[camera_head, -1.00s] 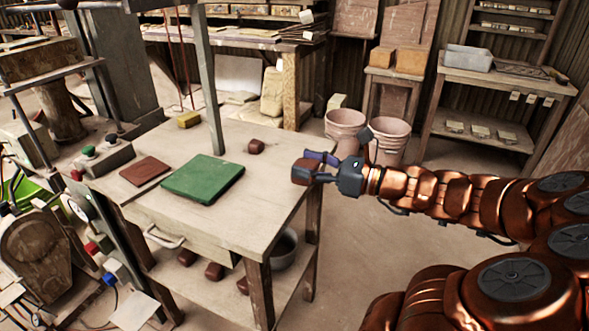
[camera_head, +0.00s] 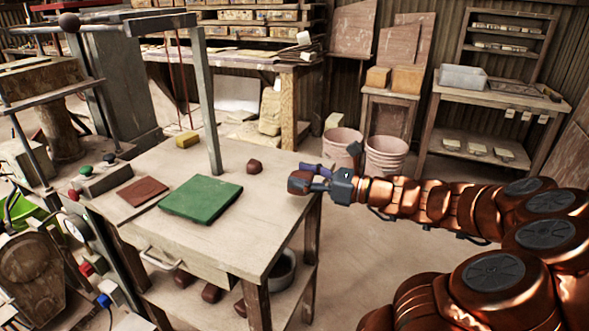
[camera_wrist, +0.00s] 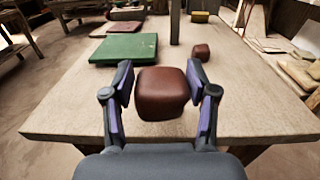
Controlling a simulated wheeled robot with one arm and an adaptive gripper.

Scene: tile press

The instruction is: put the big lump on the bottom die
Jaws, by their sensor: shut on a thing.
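A reddish-brown lump (camera_head: 299,184) is held at the right edge of the wooden table. It shows large in the wrist view (camera_wrist: 163,94), between the two purple-padded fingers of my gripper (camera_wrist: 162,86). My gripper also shows in the head view (camera_head: 312,178), shut on this lump. A smaller-looking brown lump (camera_head: 254,166) lies on the tabletop, also in the wrist view (camera_wrist: 201,52). A press stands at the left, with a block (camera_head: 40,82) on a thick post. I cannot tell for certain which part is the bottom die.
The table (camera_head: 262,205) bears a green slab (camera_head: 201,199), a flat brown slab (camera_head: 142,191), a yellow block (camera_head: 187,139) and a button box (camera_head: 103,178). A grey upright post (camera_head: 207,100) rises at its back. Several lumps and a bowl sit on its lower shelf. Its right half is mostly clear.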

